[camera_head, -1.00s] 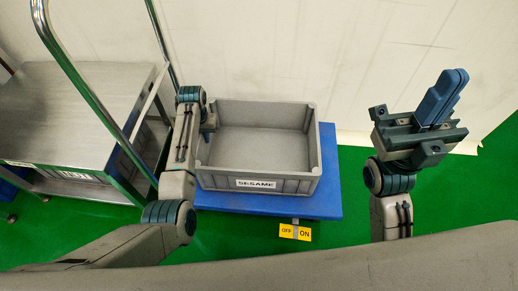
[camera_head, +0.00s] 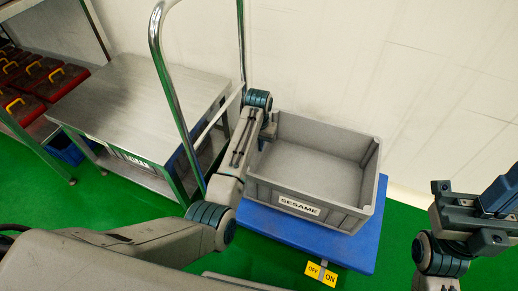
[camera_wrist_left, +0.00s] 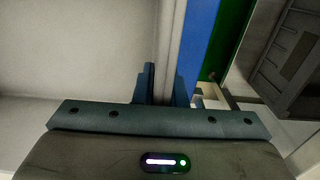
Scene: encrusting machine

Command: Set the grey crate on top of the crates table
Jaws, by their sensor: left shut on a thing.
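The grey crate (camera_head: 310,200), labelled SESAME, is open-topped, looks empty and sits level on a blue platform (camera_head: 345,245). My left gripper (camera_head: 270,125) is at the crate's left wall, shut on it. In the left wrist view my left gripper (camera_wrist_left: 163,85) has the crate's wall (camera_wrist_left: 167,40) between its fingers. A steel table (camera_head: 140,95) stands left of the crate; its top is bare. It has a front label too small to read, so I cannot tell for sure that it is the crates table. My right gripper (camera_head: 498,190) is empty at the right edge, its fingers together.
A tall chrome handle (camera_head: 172,85) rises between the steel table and the crate. Red boxes with yellow handles (camera_head: 45,75) sit at the far left. A yellow OFF/ON sign (camera_head: 321,274) is in front of the platform. A pale wall is behind; the floor is green.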

